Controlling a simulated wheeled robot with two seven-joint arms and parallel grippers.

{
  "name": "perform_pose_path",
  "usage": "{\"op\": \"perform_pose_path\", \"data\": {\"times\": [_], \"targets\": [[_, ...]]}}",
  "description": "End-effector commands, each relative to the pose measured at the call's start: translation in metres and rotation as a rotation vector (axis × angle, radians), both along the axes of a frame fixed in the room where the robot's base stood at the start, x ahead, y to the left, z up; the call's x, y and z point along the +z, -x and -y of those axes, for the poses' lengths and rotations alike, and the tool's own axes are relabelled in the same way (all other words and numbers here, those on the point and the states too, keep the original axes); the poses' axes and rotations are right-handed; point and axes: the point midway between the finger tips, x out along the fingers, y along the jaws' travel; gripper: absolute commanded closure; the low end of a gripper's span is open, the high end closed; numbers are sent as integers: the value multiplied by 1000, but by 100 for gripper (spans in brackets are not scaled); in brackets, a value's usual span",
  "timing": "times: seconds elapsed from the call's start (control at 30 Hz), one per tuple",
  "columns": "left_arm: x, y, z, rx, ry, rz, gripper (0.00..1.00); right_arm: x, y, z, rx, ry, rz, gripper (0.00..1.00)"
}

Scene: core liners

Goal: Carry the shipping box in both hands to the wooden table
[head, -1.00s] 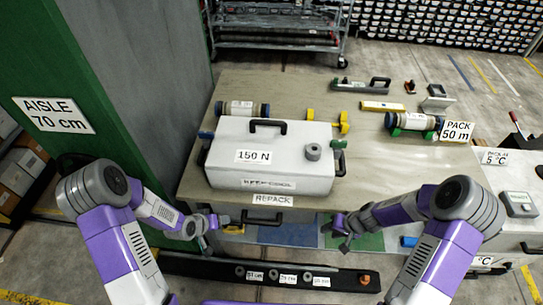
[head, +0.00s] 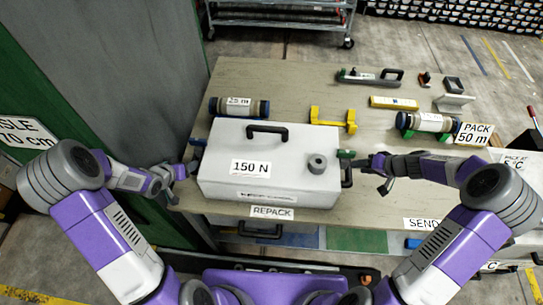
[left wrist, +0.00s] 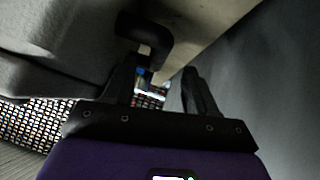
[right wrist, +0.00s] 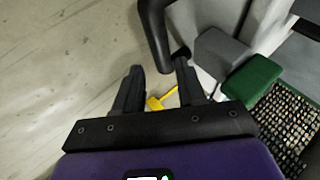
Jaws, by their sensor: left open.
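The shipping box (head: 262,178), a white case marked 150 N, sits upright on a wood-topped table (head: 290,80). It has a dark top handle (head: 267,130) and a dark side handle at each end. My left gripper (head: 188,168) is open at the box's left end; in the left wrist view the dark side handle (left wrist: 147,42) is just ahead of its fingers (left wrist: 160,90). My right gripper (head: 368,168) is open near the right side handle (head: 347,175). In the right wrist view that handle (right wrist: 155,35) is ahead of the parted fingers (right wrist: 158,85). Neither grips it.
Two rolled cores (head: 240,106) (head: 428,123), a yellow cradle (head: 333,120) and small tools lie behind and right of the box. A grey-green wall (head: 130,80) stands close on the left. A grey ring (head: 317,163) is on the lid.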

Motion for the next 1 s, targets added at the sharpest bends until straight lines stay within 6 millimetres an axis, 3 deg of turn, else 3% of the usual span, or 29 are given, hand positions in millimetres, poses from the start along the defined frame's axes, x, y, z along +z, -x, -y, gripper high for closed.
{"op": "perform_pose_path", "data": {"times": [0.37, 0.73, 1.0], "targets": [[-5, -4, 2, -2, 1, -2, 43, -5, -2, -4, 1, -1, -3, 60], [-41, -40, 11, -2, 0, -2, 43, -45, -23, -30, 2, -1, -2, 60], [-52, -53, 13, -1, -1, 0, 43, -58, -30, -38, 0, 0, -1, 60]]}}
